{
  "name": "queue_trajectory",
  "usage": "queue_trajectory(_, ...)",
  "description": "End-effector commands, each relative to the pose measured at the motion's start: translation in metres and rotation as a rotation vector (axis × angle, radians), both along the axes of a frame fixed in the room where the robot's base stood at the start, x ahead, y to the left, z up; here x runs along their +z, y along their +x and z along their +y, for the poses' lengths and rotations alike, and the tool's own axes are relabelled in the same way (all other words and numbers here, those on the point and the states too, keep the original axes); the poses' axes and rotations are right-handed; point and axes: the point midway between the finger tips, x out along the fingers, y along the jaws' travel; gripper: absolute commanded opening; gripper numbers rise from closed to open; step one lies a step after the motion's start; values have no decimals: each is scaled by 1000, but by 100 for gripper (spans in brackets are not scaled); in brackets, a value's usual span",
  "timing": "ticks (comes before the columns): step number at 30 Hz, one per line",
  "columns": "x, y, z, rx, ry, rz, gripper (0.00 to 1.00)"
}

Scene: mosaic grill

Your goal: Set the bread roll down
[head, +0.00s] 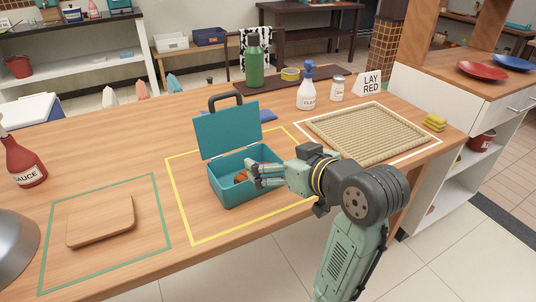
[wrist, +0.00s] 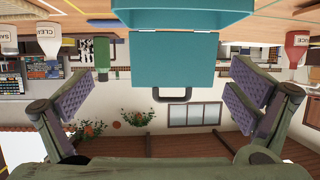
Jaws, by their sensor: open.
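An open teal lunch box (head: 236,193) stands inside the yellow outline on the wooden table, its lid (head: 228,130) raised. An orange-brown piece, likely the bread roll (head: 240,177), shows inside the box beside my fingertips; my fingers partly hide it. My gripper (head: 254,174) reaches over the box's right side from the right, with its fingers at the box opening. In the wrist view my gripper (wrist: 165,98) has its two padded fingers wide apart with nothing between them. The teal lid (wrist: 172,62) and dark handle show upside down there; no roll is visible in that view.
A wooden board (head: 101,222) lies in the green outline at the left. A woven mat (head: 368,132) lies in the white outline at the right. A sauce bottle (head: 25,163), cleaner bottle (head: 307,92) and green bottle (head: 254,66) stand around. Table is clear between board and box.

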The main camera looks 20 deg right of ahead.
Motion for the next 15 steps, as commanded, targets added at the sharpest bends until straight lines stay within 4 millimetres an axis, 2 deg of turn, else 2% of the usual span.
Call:
queue_trajectory(4,3,-8,-1,1,-2,0,100)
queue_trajectory(11,4,-8,0,1,0,-1,100)
queue_trajectory(14,10,4,12,23,-2,-27,100)
queue_trajectory(15,16,15,23,42,-1,-53,100)
